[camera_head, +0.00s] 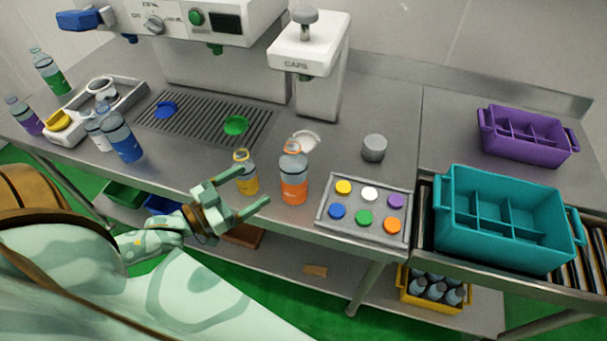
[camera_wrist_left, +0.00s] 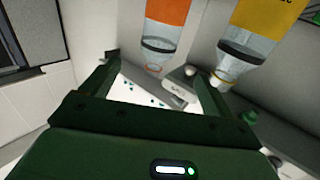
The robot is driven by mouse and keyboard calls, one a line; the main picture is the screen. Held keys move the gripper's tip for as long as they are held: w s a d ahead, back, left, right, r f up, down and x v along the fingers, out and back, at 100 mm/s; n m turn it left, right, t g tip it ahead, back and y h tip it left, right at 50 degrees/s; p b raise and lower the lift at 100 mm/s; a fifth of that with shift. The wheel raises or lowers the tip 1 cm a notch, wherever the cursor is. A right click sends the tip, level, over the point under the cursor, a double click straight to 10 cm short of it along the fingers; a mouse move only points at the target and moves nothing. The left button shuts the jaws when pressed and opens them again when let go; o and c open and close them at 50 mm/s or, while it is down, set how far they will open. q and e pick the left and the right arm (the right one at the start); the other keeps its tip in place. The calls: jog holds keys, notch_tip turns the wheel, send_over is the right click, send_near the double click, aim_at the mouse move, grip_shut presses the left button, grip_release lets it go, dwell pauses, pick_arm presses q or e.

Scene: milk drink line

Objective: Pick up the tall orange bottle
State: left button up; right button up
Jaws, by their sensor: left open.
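The tall orange bottle (camera_head: 293,178) is clear with an orange label and stands upright near the table's front edge. It shows upside down in the left wrist view (camera_wrist_left: 166,18), ahead of the space between my fingers. A shorter yellow-labelled bottle (camera_head: 247,180) stands just left of it; in the wrist view it is at the right (camera_wrist_left: 262,30), beyond the right finger. My left gripper (camera_head: 254,186) is open and empty, at the front edge beside the yellow bottle, its fingers pointing right towards the orange bottle. My right gripper is not in view.
A cap tray (camera_head: 322,222) with several coloured discs lies right of the orange bottle. A white ring (camera_head: 306,139) and a grey cylinder (camera_head: 374,148) are behind. A teal crate (camera_head: 505,245) and a purple crate (camera_head: 548,152) stand right; blue (camera_head: 123,142) and other bottles stand left.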

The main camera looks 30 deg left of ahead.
aim_at(281, 169)
pick_arm(q)
jog(key=x, duration=1)
jog(key=shift+w+f+b, duration=0.1)
jog(key=shift+w+b, duration=0.1)
jog(key=shift+b, duration=0.2)
jog(key=x, duration=0.4)
jog(key=shift+w+d+f+b, duration=0.15)
jog(key=shift+w+d+b, duration=0.05)
jog(key=shift+d+b, duration=0.1)
jog(key=c, duration=1.3)
